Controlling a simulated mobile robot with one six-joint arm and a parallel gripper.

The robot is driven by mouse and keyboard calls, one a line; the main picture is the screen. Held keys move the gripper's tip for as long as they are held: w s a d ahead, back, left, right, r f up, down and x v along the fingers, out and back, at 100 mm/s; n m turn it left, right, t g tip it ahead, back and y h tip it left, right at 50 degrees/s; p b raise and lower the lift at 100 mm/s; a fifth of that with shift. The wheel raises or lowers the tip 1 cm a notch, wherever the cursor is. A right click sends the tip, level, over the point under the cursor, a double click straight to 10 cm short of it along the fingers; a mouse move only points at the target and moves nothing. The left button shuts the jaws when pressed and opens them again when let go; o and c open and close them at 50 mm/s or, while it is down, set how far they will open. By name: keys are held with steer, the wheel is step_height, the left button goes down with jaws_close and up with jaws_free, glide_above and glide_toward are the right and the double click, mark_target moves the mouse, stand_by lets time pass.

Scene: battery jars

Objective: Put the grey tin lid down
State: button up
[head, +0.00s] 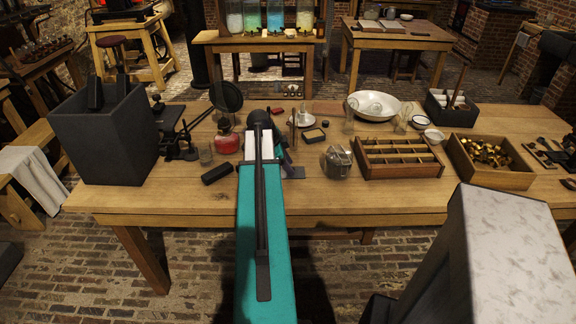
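My teal arm reaches over the table's front edge in the middle of the head view, ending near a white block and a dark rounded part. My gripper is mostly hidden behind this arm; a few dark parts (289,160) show just right of the white block and may belong to it. I cannot make out its fingers or whether they hold anything. I cannot pick out the grey tin lid for certain. A round greyish vessel (337,163) stands right of my arm, left of the divided wooden tray; its top is too small to read.
The wooden table (370,205) is bare along its front strip. A large dark grey bin (103,140) stands at left. A divided wooden tray (398,171), a box of brass pieces (490,181) and a white basin (390,112) stand at right. A red jar (227,144) is left of my arm.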

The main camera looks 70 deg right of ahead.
steer(key=b+v, duration=0.1)
steer(key=v, duration=1)
steer(key=shift+r, duration=0.4)
steer(key=shift+a+r, duration=0.1)
stand_by(0.5)
